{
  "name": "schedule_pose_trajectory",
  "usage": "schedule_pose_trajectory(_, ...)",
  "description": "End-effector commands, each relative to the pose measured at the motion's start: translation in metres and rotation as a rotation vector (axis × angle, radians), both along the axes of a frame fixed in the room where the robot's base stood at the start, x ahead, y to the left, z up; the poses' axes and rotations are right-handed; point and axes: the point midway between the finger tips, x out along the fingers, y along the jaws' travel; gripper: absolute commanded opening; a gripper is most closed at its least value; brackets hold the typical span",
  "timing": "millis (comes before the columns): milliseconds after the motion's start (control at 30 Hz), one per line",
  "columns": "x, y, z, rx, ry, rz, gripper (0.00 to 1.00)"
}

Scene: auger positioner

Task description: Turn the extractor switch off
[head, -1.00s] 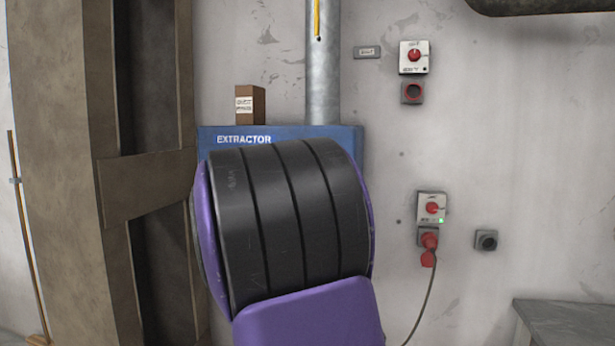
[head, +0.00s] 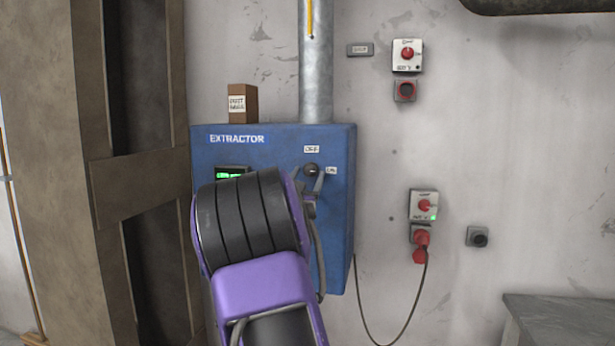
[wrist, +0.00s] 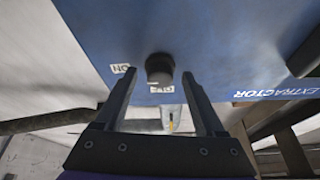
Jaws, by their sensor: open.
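The blue extractor box (head: 270,155) is mounted on the wall, with a lit green display (head: 231,173) on its front. Its dark round switch knob (head: 311,169) has an OFF label (head: 311,149) above it and an ON label (head: 331,171) to its right. My gripper (head: 312,186) is at the knob, partly hidden by my arm. In the wrist view, turned about upside down, the open fingers of my gripper (wrist: 159,76) reach up either side of the knob (wrist: 159,67); contact is unclear.
A small brown box (head: 243,103) sits on top of the extractor beside a metal duct (head: 316,70). Right of it are wall switch boxes (head: 407,55) (head: 424,204) and a red plug (head: 421,238) with a hanging cable. A brown column (head: 60,180) stands left.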

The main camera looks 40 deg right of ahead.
Motion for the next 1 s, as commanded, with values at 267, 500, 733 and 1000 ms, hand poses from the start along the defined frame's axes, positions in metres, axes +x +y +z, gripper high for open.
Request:
schedule_pose_trajectory(267, -0.0001, 0.0002, -0.0002, 0.0, 0.0, 0.0, 0.55)
schedule_pose_trajectory(500, -0.0002, 0.0004, -0.0001, 0.001, -0.001, 0.0, 0.12)
schedule_pose_trajectory(733, -0.0003, 0.0003, -0.0003, 0.0, 0.0, 0.0, 0.0)
schedule_pose_trajectory(1000, -0.0013, -0.0003, -0.002, -0.038, 0.043, 0.0, 0.0)
